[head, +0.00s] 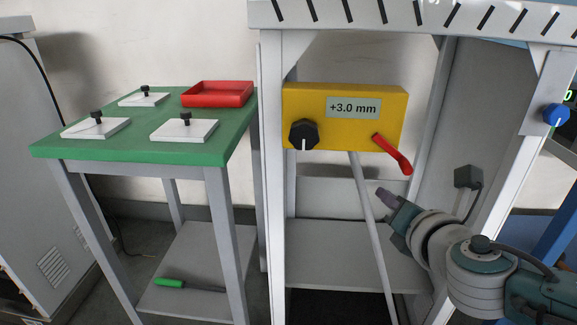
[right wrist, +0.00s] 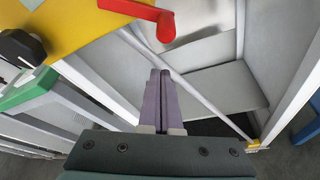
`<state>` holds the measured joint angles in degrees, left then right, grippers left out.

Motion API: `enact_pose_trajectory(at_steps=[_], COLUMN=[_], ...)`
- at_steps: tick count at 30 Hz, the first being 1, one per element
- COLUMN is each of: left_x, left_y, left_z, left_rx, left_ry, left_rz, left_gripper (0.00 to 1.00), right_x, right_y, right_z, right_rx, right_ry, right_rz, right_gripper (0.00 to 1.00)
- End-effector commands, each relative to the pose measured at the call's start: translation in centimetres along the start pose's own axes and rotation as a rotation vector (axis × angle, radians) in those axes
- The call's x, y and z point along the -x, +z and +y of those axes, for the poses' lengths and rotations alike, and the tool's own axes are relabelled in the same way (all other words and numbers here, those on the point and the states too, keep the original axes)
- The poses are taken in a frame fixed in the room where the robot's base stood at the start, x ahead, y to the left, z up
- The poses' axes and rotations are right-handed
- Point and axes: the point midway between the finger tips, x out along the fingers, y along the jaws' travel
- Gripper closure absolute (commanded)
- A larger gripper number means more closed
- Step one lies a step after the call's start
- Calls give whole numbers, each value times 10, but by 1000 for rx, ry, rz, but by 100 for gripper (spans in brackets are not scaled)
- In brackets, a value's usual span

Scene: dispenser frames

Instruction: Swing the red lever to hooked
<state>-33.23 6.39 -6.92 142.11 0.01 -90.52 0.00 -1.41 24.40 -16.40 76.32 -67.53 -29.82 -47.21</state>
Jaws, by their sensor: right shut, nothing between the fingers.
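The red lever (head: 394,154) is on the lower right of the yellow box (head: 360,107). It slants down to the right, and its knob end hangs past the box's lower edge. In the right wrist view the red lever (right wrist: 146,14) shows at the top, its end beyond my fingertips. My right gripper (head: 382,192) is shut and empty, below and slightly left of the lever's end in the head view, apart from it. In the right wrist view its two fingers (right wrist: 160,75) are pressed together. My left gripper is not in view.
The yellow box carries a "+3.0 mm" display (head: 353,107) and a black knob (head: 303,135). A grey rod (head: 366,205) slants down below it. White frame posts (head: 273,200) flank the box. A green table (head: 140,156) with a red tray (head: 217,94) stands left.

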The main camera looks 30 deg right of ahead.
Motion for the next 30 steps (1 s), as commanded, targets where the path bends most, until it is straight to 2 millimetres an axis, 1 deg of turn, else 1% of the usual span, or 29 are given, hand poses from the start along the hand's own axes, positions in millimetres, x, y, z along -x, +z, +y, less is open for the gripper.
enact_pose_trajectory(at_steps=[1, 3, 6, 9, 12, 15, 18, 30], left_x=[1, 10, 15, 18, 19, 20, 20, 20], left_y=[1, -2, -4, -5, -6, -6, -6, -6], left_z=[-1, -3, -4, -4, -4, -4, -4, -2], left_rx=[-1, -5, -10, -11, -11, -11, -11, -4], left_ry=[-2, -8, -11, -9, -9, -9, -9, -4], left_rz=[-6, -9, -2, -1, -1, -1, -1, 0], left_gripper=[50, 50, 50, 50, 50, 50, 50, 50], right_x=[9, 30, 53, 72, 86, 95, 99, 99], right_y=[-1, 1, 1, 0, -1, 0, -1, -1], right_z=[-2, 0, -1, -1, -1, -1, -2, -1], right_rx=[2, 2, 1, 1, 0, 1, 1, 0], right_ry=[0, -1, -1, 0, 0, 0, -1, 0], right_rz=[3, 5, 4, 3, 3, 0, 0, 0], right_gripper=[100, 100, 100, 100, 100, 100, 100, 100])
